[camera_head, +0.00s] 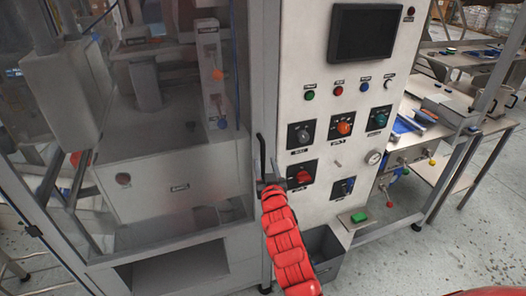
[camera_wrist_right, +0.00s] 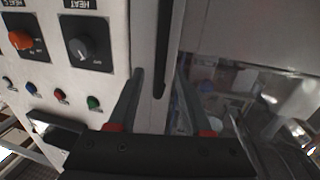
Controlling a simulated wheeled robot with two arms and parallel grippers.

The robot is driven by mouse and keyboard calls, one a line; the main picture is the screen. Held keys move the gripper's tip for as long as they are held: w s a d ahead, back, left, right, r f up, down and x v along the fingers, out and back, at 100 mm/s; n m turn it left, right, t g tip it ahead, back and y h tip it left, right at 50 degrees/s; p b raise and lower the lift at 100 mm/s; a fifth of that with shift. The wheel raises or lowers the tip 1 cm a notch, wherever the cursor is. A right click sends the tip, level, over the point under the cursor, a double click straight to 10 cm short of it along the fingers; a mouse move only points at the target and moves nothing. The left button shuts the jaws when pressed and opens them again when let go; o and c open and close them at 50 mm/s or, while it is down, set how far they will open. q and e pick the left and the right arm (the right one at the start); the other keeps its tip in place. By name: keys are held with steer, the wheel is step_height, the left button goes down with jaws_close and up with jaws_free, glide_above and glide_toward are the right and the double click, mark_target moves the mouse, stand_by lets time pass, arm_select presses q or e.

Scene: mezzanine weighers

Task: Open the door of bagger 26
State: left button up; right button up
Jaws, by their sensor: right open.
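The bagger is a grey-white machine with a see-through door (camera_head: 195,75) in a grey metal frame; no number on it is legible. The door looks closed. Its black vertical handle (camera_head: 261,150) is by the frame's right edge, beside the control panel. My right gripper (camera_head: 268,181), on a red arm, is at the handle's lower end. In the right wrist view the handle (camera_wrist_right: 165,50) shows between the open fingers of the right gripper (camera_wrist_right: 160,75); I cannot tell whether they touch it. My left gripper is not in view.
The control panel (camera_head: 325,110) with knobs, buttons and a dark screen (camera_head: 364,33) is close on the right of the gripper. A grey bin (camera_head: 322,252) stands below it. Work tables (camera_head: 455,150) stand further right, with clear floor (camera_head: 480,225) in front.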

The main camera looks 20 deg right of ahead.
mark_target(263, 157)
steer(key=w, duration=0.1)
steer(key=w+p, duration=0.1)
steer(key=w, duration=0.2)
steer(key=shift+d+r, duration=0.1)
steer(key=shift+d, duration=0.25)
steer(key=shift+w, duration=0.35)
jaws_close()
stand_by(0.9)
